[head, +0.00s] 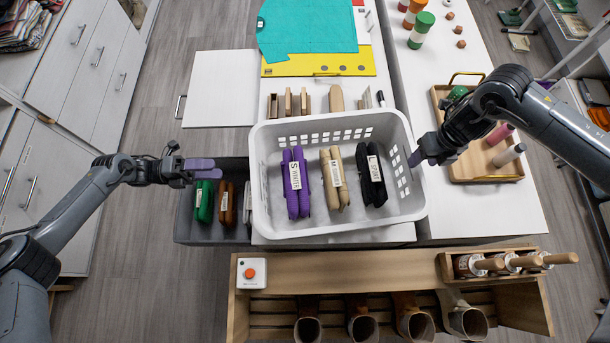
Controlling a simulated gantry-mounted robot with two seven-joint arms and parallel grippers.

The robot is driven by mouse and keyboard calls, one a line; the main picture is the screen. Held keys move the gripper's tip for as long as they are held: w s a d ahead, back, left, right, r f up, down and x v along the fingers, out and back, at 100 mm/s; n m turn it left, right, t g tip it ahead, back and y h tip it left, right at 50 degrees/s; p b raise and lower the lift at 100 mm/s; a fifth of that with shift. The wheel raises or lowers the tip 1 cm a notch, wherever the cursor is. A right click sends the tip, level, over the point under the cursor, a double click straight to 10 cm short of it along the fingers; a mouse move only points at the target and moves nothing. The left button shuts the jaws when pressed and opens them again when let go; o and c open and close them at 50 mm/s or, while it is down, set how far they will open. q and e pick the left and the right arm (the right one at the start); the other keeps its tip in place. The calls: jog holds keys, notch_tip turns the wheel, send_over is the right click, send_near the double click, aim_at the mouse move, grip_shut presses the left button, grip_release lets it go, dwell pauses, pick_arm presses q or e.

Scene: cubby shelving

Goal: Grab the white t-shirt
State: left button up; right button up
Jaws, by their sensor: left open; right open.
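A white basket (262,215) stands on the white worktop. It holds folded shirts in a row: purple (297,185), beige (334,180) and black (371,175), each with a label. A dark open drawer (184,225) left of the basket holds a green folded item (203,201), a brown one (226,202) and a pale, whitish one (247,202) beside the basket's wall, partly hidden. I cannot tell if the pale one is the white t-shirt. My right gripper (416,158) is open at the basket's right rim.
A wooden tray (485,178) with bottles stands at right. A teal cloth on a yellow board (316,67) lies at the back.

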jog(key=r, duration=0.5)
jog(key=shift+d+r, duration=0.25)
jog(key=shift+r, duration=0.1)
